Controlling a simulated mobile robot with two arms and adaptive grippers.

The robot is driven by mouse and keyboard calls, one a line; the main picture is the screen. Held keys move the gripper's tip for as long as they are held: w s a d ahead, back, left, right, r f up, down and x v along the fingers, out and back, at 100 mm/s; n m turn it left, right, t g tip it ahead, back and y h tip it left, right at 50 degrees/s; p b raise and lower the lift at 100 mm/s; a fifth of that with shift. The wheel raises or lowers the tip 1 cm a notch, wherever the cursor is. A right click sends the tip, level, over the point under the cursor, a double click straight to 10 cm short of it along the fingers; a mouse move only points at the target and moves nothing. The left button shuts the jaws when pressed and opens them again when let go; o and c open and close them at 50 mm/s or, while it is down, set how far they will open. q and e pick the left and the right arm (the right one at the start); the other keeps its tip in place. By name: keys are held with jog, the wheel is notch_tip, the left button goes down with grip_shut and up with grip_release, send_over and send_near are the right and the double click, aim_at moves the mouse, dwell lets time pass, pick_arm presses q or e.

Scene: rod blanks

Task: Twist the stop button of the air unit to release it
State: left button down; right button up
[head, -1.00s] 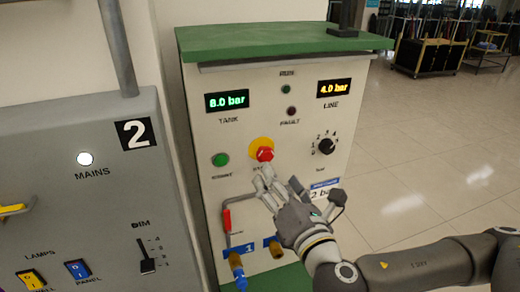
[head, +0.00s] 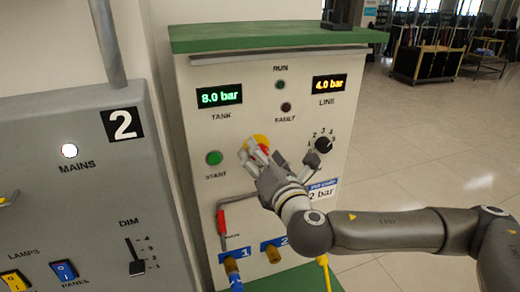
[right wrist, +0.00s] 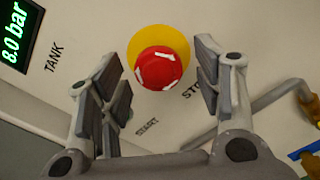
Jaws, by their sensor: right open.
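The stop button is a red mushroom knob with white marks (right wrist: 160,68) on a round yellow plate (right wrist: 178,39), on the cream front panel of the air unit (head: 235,135). In the head view my right gripper (head: 256,160) is in front of the button and covers part of it. In the right wrist view the fingers of my right gripper (right wrist: 162,90) are open, one on each side of the red knob, with gaps to it. Whether the fingertips reach past the knob's face is hard to tell. My left gripper is not in view.
The green start button (head: 214,158) sits left of the stop button. A black dial (head: 323,145) is to its right. A red-handled lever (head: 221,220) and hose fittings (head: 272,250) are below. A grey mains panel (head: 60,170) stands at the left.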

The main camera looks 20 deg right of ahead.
jog(key=shift+w+a, duration=0.1)
jog(key=shift+w, duration=0.6)
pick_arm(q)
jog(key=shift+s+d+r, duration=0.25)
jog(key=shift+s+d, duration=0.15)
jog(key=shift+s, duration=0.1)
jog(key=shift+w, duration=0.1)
pick_arm(e)
jog(key=c, duration=1)
jog(key=shift+f+m+b, duration=0.2)
jog(key=shift+m+b, duration=0.3)
jog(key=shift+m, duration=0.1)
jog(key=shift+c, duration=0.2)
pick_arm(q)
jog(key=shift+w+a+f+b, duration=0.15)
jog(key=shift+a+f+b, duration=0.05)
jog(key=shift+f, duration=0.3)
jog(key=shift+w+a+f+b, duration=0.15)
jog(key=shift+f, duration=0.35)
pick_arm(e)
jog(key=shift+r+m, duration=0.2)
jog(key=shift+m, duration=0.7)
